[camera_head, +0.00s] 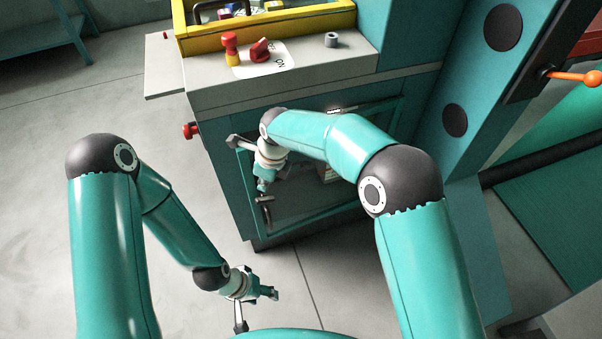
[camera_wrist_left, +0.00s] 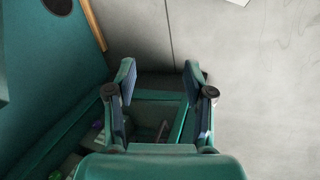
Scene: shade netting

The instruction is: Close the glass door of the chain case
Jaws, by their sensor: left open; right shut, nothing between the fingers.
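The chain case is the teal cabinet (camera_head: 238,200) under the grey worktop. The door looks near the cabinet front; I cannot tell whether a gap remains. My right gripper (camera_head: 262,185) is shut and empty, pointing down in front of the door's left part, just above the handle. My right arm hides the door's upper middle. My left gripper (camera_head: 272,293) is open and empty, low over the floor, apart from the door.
A red knob (camera_head: 190,130) sticks out of the cabinet's left side. On the worktop (camera_head: 350,65) are a red-and-yellow button (camera_head: 231,48), a red switch (camera_head: 260,50) and a yellow-framed box (camera_head: 300,22). A teal column stands at right.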

